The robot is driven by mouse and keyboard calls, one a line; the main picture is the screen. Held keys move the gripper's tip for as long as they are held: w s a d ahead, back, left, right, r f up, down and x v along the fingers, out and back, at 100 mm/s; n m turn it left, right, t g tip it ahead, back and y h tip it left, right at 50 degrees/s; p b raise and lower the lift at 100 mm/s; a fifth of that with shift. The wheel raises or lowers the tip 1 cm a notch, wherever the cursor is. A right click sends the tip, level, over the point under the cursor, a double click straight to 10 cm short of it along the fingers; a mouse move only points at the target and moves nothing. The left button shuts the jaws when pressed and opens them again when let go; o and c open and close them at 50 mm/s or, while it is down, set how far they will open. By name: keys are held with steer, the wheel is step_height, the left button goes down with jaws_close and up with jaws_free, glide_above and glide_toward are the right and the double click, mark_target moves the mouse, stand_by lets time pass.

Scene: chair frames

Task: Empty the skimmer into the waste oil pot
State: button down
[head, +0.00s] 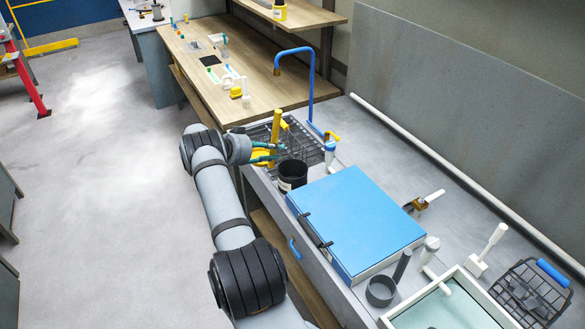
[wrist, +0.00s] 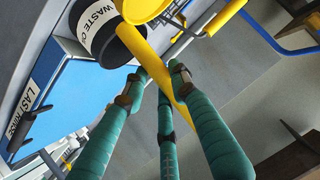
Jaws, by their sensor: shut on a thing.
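The skimmer is yellow; its handle (head: 276,124) stands up at a slant beside my gripper (head: 270,152). In the wrist view the handle (wrist: 146,52) passes between my fingertips (wrist: 160,74), and my gripper is shut on it. A round yellow piece, apparently the skimmer's bowl (wrist: 143,8), shows at the top edge, partly cut off; I cannot see whether anything is in it. The waste oil pot (head: 292,176) is black with a white label and stands upright just right of my gripper. In the wrist view its dark open mouth (wrist: 117,48) is close beside the handle.
A wire rack (head: 305,143) lies behind the pot. A blue box (head: 355,222) is on the counter to the pot's right. A tall blue pipe (head: 311,90) rises behind the rack. A wooden bench (head: 250,85) with small items is beyond. The floor at left is clear.

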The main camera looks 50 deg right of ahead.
steer(key=s+d+p, duration=0.2)
steer(key=s+p, duration=0.2)
steer(key=s, duration=0.3)
steer(key=shift+s+d, duration=0.3)
stand_by(0.4)
steer(key=shift+s+r, duration=0.1)
steer(key=shift+r, duration=0.05)
